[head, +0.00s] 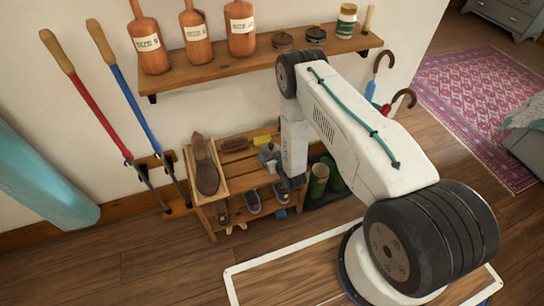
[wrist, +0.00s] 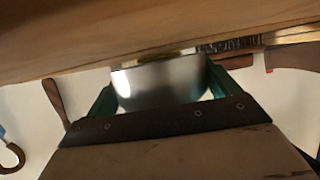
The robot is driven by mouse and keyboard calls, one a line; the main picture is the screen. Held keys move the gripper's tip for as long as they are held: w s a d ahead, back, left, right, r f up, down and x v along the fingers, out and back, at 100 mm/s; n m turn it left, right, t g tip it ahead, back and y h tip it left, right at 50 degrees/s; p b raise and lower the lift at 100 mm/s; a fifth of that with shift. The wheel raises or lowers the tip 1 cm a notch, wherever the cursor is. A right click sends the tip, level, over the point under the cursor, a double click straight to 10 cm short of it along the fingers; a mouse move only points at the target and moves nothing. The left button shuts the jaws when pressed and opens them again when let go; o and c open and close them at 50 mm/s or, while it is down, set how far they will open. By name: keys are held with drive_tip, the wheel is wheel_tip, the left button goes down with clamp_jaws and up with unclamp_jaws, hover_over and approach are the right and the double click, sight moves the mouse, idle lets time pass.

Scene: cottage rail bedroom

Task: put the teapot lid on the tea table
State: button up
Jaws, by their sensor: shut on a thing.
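My gripper (wrist: 160,95) has its teal fingers shut on a smooth silver metal piece (wrist: 160,84), wider at one edge than the other. The picture does not show clearly whether this piece is the teapot lid. A wooden board (wrist: 120,30) lies close against its far edge in the wrist view; I cannot tell whether they touch. In the head view my gripper (head: 270,158) is low at the wooden shoe bench (head: 232,168), partly hidden by my arm. I cannot pick out a teapot or a tea table in either view.
A wall shelf (head: 200,75) with wooden shoe trees and jars is above the bench. A brown shoe (head: 206,172) and a brush (head: 235,143) are on the bench. Umbrellas (head: 400,98) and green boots (head: 320,178) stand to the right. Long-handled tools lean at left.

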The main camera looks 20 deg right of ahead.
drive_tip(key=shift+f, duration=0.4)
drive_tip(key=shift+f, duration=0.1)
drive_tip(key=o, duration=0.8)
drive_tip(key=shift+c, duration=0.2)
